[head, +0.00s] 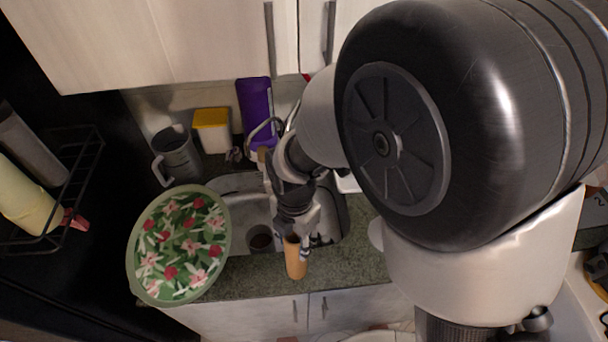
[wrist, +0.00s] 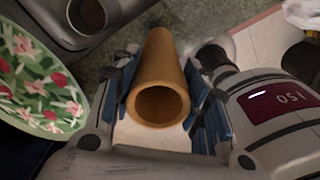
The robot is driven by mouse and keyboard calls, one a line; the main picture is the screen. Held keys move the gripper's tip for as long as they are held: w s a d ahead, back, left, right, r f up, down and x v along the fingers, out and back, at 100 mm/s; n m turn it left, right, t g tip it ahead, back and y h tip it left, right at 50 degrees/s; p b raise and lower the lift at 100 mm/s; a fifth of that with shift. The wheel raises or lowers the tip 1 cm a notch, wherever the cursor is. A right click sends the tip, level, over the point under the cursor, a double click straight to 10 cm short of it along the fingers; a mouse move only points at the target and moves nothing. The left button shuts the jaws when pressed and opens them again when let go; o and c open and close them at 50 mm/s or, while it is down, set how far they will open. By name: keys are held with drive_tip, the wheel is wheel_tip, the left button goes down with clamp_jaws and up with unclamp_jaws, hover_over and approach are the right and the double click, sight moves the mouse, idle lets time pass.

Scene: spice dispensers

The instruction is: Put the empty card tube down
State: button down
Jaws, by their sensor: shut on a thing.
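The card tube (wrist: 160,75) is a plain brown cylinder. In the wrist view its open end faces the camera and its inside looks empty. My gripper (wrist: 163,100) is shut on it, with blue finger pads on both sides. In the head view the tube (head: 295,258) hangs roughly upright below my gripper (head: 294,238), at the front edge of the counter by the sink. I cannot tell whether its lower end touches anything.
A floral tray (head: 180,245) lies left of the sink (head: 245,215). Behind stand a grey jug (head: 176,155), a yellow-lidded container (head: 212,130) and a purple box (head: 256,110). The green counter (head: 362,250) right of the tube is bare.

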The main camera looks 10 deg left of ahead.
drive_tip(key=shift+f, duration=0.2)
drive_tip(key=shift+f, duration=0.15)
drive_tip(key=c, duration=0.9)
unclamp_jaws()
drive_tip(key=shift+r, duration=0.2)
wheel_tip(320, 180, up, 12)
drive_tip(key=p, duration=0.3)
drive_tip(key=s+d+r+m+t, duration=0.1)
drive_tip(key=s+d+r+m, duration=0.2)
drive_tip(key=d+m, duration=0.3)
drive_tip(key=s+d+r+m+t, duration=0.2)
drive_tip(key=d+m, duration=0.5)
drive_tip(key=m, duration=0.6)
drive_tip(key=s+d+r+m+t, duration=0.1)
drive_tip(key=s+d+r+m, duration=0.3)
drive_tip(key=m, duration=0.6)
drive_tip(key=shift+s+d+r+m+t, duration=0.2)
drive_tip(key=shift+d+r, duration=0.4)
drive_tip(key=shift+d, duration=0.25)
drive_tip(key=shift+s+d+r+m+t, duration=0.1)
drive_tip(key=shift+s+d+r, duration=0.05)
drive_tip(key=shift+d+r, duration=0.55)
